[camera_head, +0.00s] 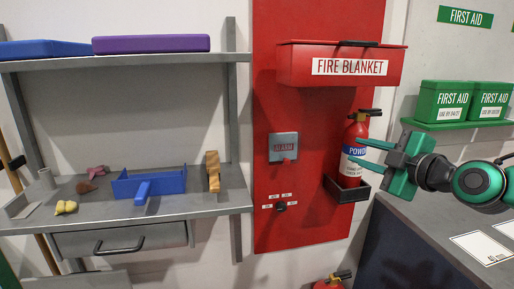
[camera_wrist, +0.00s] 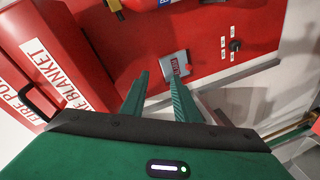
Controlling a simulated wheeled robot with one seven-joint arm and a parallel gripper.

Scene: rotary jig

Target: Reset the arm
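My gripper (camera_head: 362,154) is at the right of the head view, in front of the red panel and beside the fire extinguisher. Its two green fingers are apart with nothing between them. In the wrist view the open fingers (camera_wrist: 159,90) point toward the red panel, with the grey alarm plate (camera_wrist: 175,66) beyond their tips. That alarm plate with its red part also shows in the head view (camera_head: 283,147), left of my gripper and apart from it.
A red fire blanket box (camera_head: 340,66) juts out above my gripper. A fire extinguisher (camera_head: 352,150) stands in a dark holder. A small rotary knob (camera_head: 280,206) sits below the alarm. First aid boxes (camera_head: 445,100) are on a green shelf. A grey workbench (camera_head: 200,206) holds a blue tray (camera_head: 150,184).

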